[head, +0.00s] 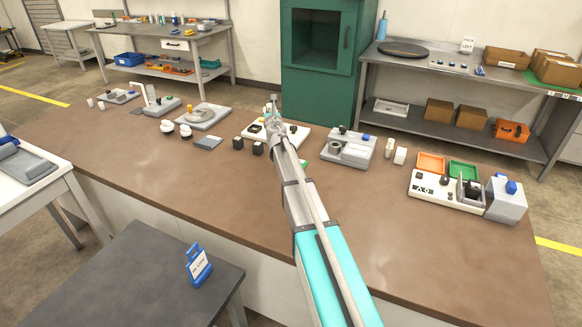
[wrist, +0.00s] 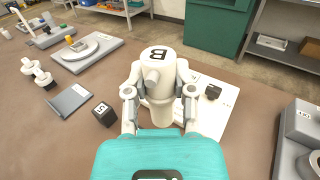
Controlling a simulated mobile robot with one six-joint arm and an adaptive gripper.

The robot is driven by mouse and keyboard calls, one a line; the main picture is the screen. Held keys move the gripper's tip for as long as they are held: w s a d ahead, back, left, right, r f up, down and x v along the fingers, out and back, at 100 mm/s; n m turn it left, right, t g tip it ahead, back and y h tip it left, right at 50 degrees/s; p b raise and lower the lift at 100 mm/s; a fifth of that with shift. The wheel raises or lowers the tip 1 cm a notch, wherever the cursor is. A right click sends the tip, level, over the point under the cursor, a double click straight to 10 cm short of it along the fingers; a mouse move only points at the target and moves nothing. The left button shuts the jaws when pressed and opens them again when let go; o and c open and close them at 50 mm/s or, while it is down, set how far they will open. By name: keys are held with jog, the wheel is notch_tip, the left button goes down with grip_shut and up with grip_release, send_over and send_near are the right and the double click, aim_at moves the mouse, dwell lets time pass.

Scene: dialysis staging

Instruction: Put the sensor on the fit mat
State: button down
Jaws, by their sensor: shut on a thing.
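My gripper (wrist: 160,98) is shut on a cream cylindrical part (wrist: 159,70) with a short side stub and a dark "B" on its top. No other thing in view is clearly the sensor. The part is upright between both fingers, over or just in front of a white board (wrist: 214,116). Its lower end hides part of that board, and I cannot tell whether it touches. In the head view my gripper (head: 273,112) is at the white board (head: 300,136), mostly hidden by my arm. I cannot tell for sure which flat piece is the fit mat; the board's label is too small to read.
A black knob (wrist: 213,92) stands on the white board. A dark cube (wrist: 104,114) marked 5 and a flat grey plate (wrist: 68,102) lie to the left. A grey fixture (head: 348,149) stands to the right. The brown counter's front (head: 160,180) is clear.

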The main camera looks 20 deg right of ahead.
jog(key=s+d+f+m+g+h+b, duration=0.1)
jog(key=s+m+h, duration=0.3)
jog(key=s, duration=1.9)
jog(key=shift+s+f+g+h, duration=0.25)
jog(key=shift+g+h, duration=0.55)
jog(key=shift+h, duration=0.4)
jog(key=shift+w+d, duration=0.1)
jog(key=shift+w+d+f+b, duration=0.65)
jog(key=shift+w+f+b, duration=0.9)
jog(key=shift+w, duration=0.55)
jog(key=shift+w+d+f+b, duration=0.6)
jog(key=shift+w+f+b, duration=0.95)
jog(key=shift+w, duration=0.5)
jog(key=shift+w+d+f+b, duration=0.65)
jog(key=shift+w+f+b, duration=0.85)
jog(key=shift+w, duration=0.6)
jog(key=shift+r, duration=0.15)
